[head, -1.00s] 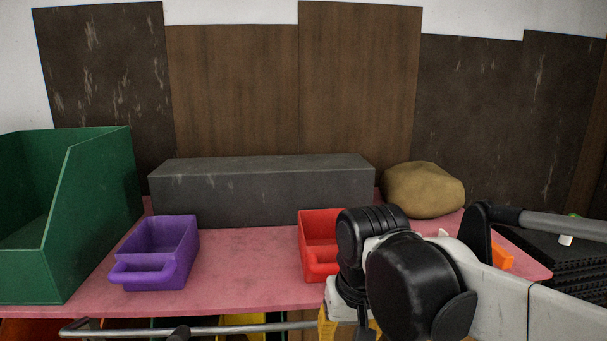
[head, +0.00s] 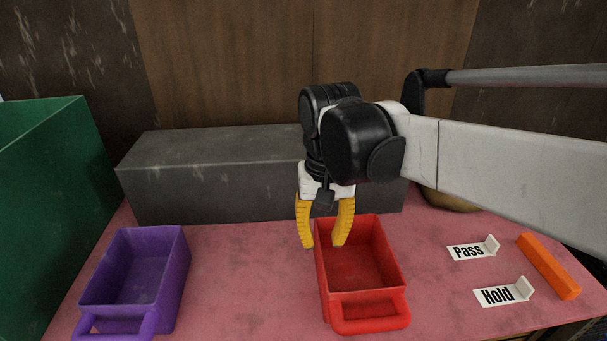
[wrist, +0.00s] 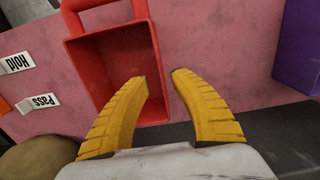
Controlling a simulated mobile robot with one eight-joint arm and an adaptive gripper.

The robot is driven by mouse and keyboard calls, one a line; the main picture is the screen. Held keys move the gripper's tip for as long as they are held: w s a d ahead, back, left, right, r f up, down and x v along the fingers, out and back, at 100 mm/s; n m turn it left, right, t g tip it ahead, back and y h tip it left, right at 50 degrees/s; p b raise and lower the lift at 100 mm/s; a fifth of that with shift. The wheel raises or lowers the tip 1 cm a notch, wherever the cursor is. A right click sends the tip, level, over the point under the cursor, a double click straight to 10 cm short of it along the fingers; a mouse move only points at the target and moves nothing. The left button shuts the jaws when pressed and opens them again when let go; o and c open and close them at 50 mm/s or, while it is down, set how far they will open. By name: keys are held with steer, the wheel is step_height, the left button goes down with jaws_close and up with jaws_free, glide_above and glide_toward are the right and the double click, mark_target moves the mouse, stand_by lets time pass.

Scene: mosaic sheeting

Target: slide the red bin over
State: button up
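The red bin (head: 367,282) is an open-topped box with a handle at its front, standing upright on the pink table. It also shows in the wrist view (wrist: 105,72), where its handle points away from my gripper. My gripper (head: 323,246) hangs over the bin's left back part, with its yellow fingers pointing down and spread apart. In the wrist view my gripper (wrist: 159,74) has one fingertip over the bin's inside and the other over the table, with the bin's side wall between them. I cannot tell whether the fingers touch the wall.
A purple bin (head: 140,276) stands to the left, beside a tall green bin (head: 52,205). A grey block (head: 215,176) lies along the back. "Pass" (head: 472,252) and "Hold" (head: 503,293) signs and an orange bar (head: 548,266) are at right. The table (head: 250,285) is clear between the purple and red bins.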

mark_target(322, 278)
steer(key=shift+s+f, duration=0.15)
steer(key=shift+s, duration=0.05)
steer(key=shift+s+f, duration=0.9)
steer(key=shift+f, duration=0.1)
steer(key=f, duration=0.7)
steer(key=shift+w+f+p, duration=0.25)
steer(key=shift+f+p, duration=0.05)
steer(key=shift+p, duration=0.05)
steer(key=shift+w+f, duration=0.15)
steer(key=shift+f, duration=0.1)
jaws_close()
